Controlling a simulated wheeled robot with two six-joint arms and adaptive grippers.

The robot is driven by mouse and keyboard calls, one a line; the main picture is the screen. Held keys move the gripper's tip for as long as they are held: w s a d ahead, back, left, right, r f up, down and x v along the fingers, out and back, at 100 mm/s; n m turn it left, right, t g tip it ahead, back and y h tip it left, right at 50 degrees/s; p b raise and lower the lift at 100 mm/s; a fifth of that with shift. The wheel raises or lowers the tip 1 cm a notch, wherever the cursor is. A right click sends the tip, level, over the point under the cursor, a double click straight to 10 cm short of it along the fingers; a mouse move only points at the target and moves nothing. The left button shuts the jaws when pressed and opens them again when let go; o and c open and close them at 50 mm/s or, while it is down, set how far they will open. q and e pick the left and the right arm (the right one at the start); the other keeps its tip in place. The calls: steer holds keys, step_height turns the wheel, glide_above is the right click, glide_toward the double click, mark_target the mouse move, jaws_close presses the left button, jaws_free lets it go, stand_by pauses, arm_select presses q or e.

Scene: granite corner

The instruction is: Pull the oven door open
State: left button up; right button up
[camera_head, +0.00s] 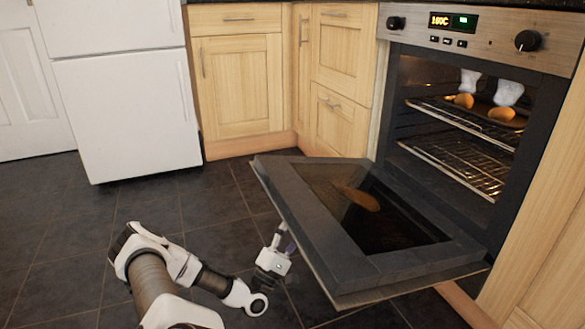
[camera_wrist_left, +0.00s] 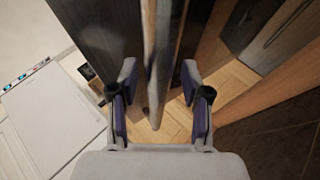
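The oven door (camera_head: 330,265) is swung far down, nearly level, with its dark glass inner side (camera_head: 390,222) facing up. Its outer face and handle are hidden in the head view. My left gripper (camera_head: 284,238) is low beside the door's left edge, partly behind it. In the left wrist view my gripper (camera_wrist_left: 160,88) has its two purple-padded fingers spread apart. An upright bar or panel edge (camera_wrist_left: 163,50) lies ahead, lined up between them. I cannot tell whether it is the handle or whether the fingers touch it. My right gripper is out of view.
The oven (camera_head: 460,110) stands open at the right, with wire racks (camera_head: 465,165) and food on a tray inside. Wooden cabinets (camera_head: 240,85) and a white fridge (camera_head: 125,110) stand behind. Dark floor tiles (camera_head: 60,230) are clear at the left.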

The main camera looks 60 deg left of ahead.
arm_select(q)
steer(key=v, duration=1.2)
steer(key=shift+s, duration=0.1)
